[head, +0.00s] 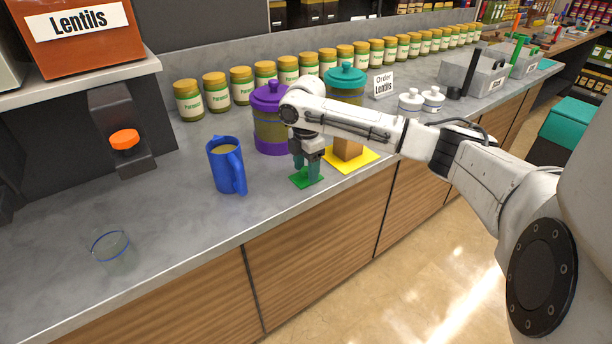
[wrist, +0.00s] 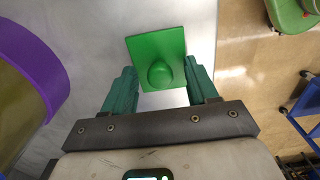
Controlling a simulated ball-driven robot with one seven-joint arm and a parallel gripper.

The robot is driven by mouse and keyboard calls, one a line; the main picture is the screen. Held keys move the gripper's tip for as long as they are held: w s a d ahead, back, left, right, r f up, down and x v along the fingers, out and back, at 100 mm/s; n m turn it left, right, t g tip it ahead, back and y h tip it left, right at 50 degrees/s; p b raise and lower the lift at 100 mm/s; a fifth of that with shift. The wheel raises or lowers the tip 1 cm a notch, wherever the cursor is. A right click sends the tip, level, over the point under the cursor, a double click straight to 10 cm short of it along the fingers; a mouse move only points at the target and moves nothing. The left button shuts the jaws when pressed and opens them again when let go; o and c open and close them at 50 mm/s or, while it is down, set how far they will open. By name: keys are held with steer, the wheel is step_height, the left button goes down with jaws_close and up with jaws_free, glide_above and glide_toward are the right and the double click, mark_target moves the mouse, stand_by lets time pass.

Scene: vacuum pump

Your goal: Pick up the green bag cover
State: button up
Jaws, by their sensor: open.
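The green bag cover (wrist: 150,48) is a flat square with a round knob (wrist: 159,74) on top. In the head view the green bag cover (head: 305,178) lies on the grey counter near its front edge. My gripper (head: 305,168) is directly above it, pointing down. In the wrist view the fingers of my gripper (wrist: 162,72) are open, one on each side of the knob. No contact with the knob shows. In the head view my gripper hides part of the cover.
A purple-lidded jar (head: 268,135) stands close behind my gripper. A blue mug (head: 226,168) is to the left. A brown block (head: 347,148) on a yellow square (head: 366,160) is to the right. The counter's front left holds a clear glass (head: 110,245), with bare room around it.

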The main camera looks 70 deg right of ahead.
steer(key=shift+c, duration=0.5)
jaws_close()
